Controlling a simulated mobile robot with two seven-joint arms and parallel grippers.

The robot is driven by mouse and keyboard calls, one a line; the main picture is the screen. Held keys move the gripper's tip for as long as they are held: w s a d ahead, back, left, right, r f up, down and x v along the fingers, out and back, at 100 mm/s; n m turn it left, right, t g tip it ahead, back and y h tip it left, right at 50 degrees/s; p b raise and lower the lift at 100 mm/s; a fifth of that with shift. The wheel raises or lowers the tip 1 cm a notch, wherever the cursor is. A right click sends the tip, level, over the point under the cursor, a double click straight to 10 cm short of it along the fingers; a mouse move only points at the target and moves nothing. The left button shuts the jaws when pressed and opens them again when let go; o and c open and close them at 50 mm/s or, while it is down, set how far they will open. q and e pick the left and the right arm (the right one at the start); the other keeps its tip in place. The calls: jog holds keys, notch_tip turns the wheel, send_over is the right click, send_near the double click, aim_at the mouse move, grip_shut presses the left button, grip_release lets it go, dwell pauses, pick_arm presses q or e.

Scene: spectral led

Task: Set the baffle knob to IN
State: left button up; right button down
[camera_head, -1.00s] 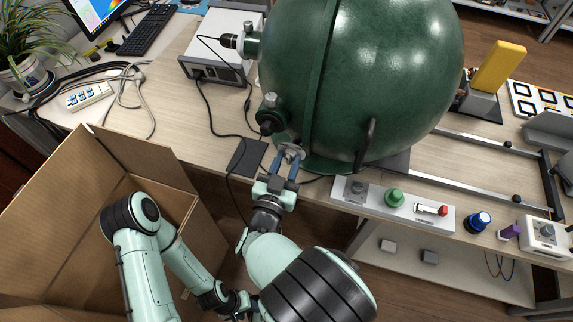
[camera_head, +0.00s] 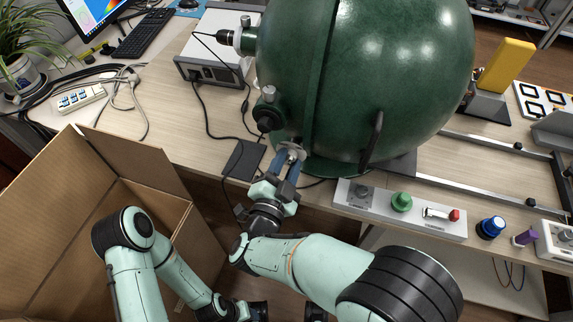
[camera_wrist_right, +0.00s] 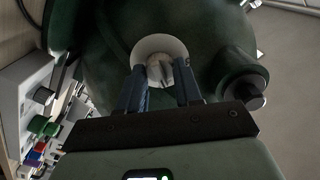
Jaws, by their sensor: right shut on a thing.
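The baffle knob (camera_wrist_right: 159,70) is a pale grip knob on a round whitish disc (camera_wrist_right: 151,45), low on the front of the green sphere (camera_head: 400,75). In the head view the disc (camera_head: 293,151) is partly covered by my right gripper (camera_head: 288,162). My right gripper also shows in the wrist view (camera_wrist_right: 162,85), with its dark blue fingers on either side of the knob, shut on it. No IN mark is readable, so the setting is unclear. My left gripper (camera_head: 258,311) is at the bottom edge, away from the sphere, and its jaws are not clear.
A dark port (camera_head: 268,115) juts from the sphere left of the disc, and a dark handle (camera_head: 372,140) stands to the right. A control panel (camera_head: 385,208) with knobs lies along the table's front edge. An open cardboard box (camera_head: 115,160) stands at left.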

dwell(0.4)
jog(key=c, duration=0.8)
grip_release()
jog(key=shift+w, duration=0.1)
jog(key=shift+o, duration=0.2)
jog(key=v, duration=1.3)
jog(key=shift+s, duration=0.2)
